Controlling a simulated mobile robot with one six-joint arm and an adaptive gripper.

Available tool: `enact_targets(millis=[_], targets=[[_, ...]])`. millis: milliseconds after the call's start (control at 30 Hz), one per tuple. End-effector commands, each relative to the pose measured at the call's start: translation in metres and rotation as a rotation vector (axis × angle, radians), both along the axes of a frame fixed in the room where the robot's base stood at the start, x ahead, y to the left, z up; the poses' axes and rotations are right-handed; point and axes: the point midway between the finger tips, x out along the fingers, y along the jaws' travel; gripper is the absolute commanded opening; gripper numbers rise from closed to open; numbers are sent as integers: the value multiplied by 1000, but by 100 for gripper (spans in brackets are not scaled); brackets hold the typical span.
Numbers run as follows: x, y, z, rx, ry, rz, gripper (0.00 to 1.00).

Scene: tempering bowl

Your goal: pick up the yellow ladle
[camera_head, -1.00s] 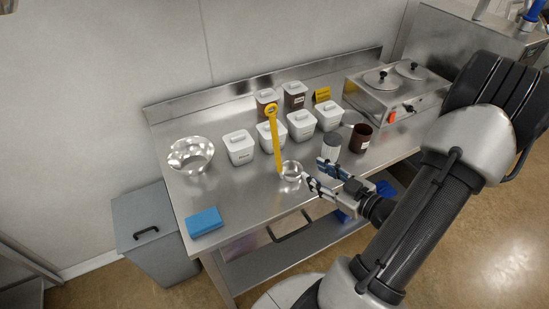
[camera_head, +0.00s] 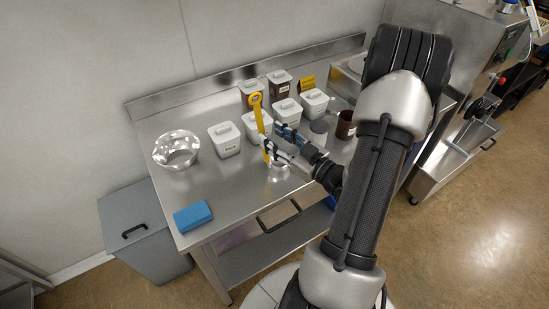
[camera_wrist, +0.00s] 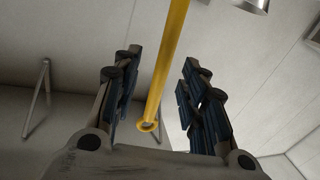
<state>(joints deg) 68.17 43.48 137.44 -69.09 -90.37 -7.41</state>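The yellow ladle (camera_head: 257,108) stands upright on the steel table, its long handle ending in a ring at the top. A shiny metal cup (camera_head: 279,164) shows at its foot, partly hidden by my gripper. My gripper (camera_head: 270,138) is at the lower part of the handle, its two blue-padded fingers spread. In the wrist view the yellow handle (camera_wrist: 168,65) runs through the gap between the open fingers (camera_wrist: 162,75), apart from both. The fingers are not closed on it.
White lidded tubs (camera_head: 224,139) stand behind the ladle, with brown-filled ones farther back. A grey-lidded jar (camera_head: 318,131) and a brown mug (camera_head: 346,124) stand to the right. A clear bowl (camera_head: 176,150) and a blue block (camera_head: 192,216) are left. The table between them is clear.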

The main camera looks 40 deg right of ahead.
Motion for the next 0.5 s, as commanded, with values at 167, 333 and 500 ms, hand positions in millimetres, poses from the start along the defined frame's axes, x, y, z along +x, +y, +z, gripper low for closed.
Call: enact_targets(millis=[167, 333, 500], targets=[[19, 5, -1, -2, 0, 6, 39], [44, 6, -1, -2, -1, 4, 39], [53, 6, -1, 0, 0, 1, 39]])
